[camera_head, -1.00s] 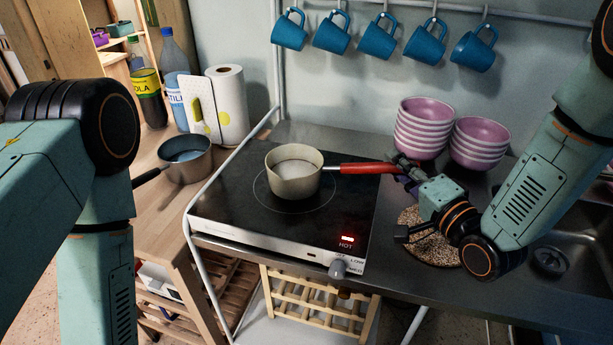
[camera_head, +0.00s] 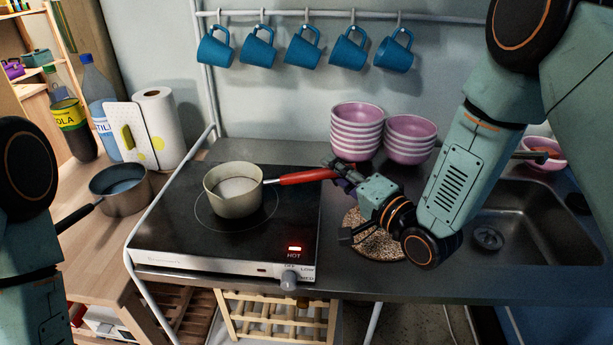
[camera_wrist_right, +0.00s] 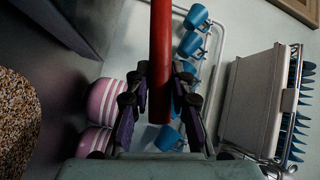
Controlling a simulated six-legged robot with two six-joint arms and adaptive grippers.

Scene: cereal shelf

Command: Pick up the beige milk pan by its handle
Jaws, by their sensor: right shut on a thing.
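The beige milk pan (camera_head: 233,199) stands upright on the black hot plate (camera_head: 170,232), its red handle (camera_head: 300,177) pointing right. My right gripper (camera_head: 336,172) is shut on the end of the red handle. In the right wrist view the handle (camera_wrist_right: 161,50) runs down between the two fingers of the right gripper (camera_wrist_right: 160,95). My left arm shows at the left edge of the head view, but its gripper is out of the picture.
Pink bowls (camera_head: 357,130) stand in two stacks behind the right gripper. Blue mugs (camera_head: 303,48) hang from a rail above. A dark pan (camera_head: 121,190) stands left of the hot plate. A speckled round mat (camera_head: 372,240) lies under my right wrist. A sink (camera_head: 520,225) is at the right.

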